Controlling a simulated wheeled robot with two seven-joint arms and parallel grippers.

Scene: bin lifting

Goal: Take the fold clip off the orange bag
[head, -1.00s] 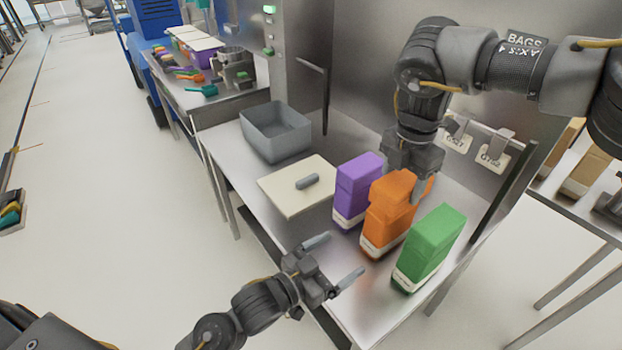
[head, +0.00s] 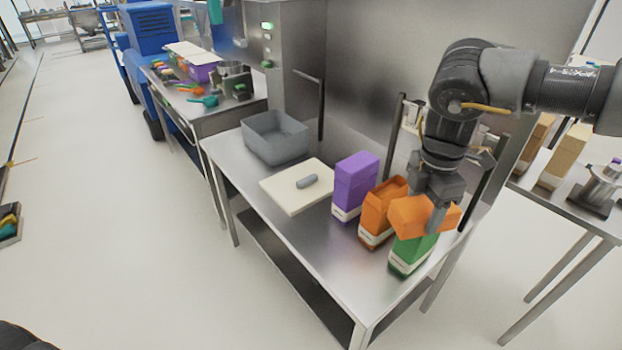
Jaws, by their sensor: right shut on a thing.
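The orange bag (head: 376,222) stands upright on the steel table between the purple bag and the green bag, and its top looks open. My right gripper (head: 430,208) is shut on an orange block-like piece (head: 408,217), which looks like the fold clip. It holds this piece to the right of the orange bag, over the green bag (head: 405,257), partly hiding it. From this view I cannot tell whether the piece touches either bag. My left gripper is out of view.
The purple bag (head: 356,180) stands left of the orange one. The table's (head: 300,238) front left is bare. A steel panel rises behind.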

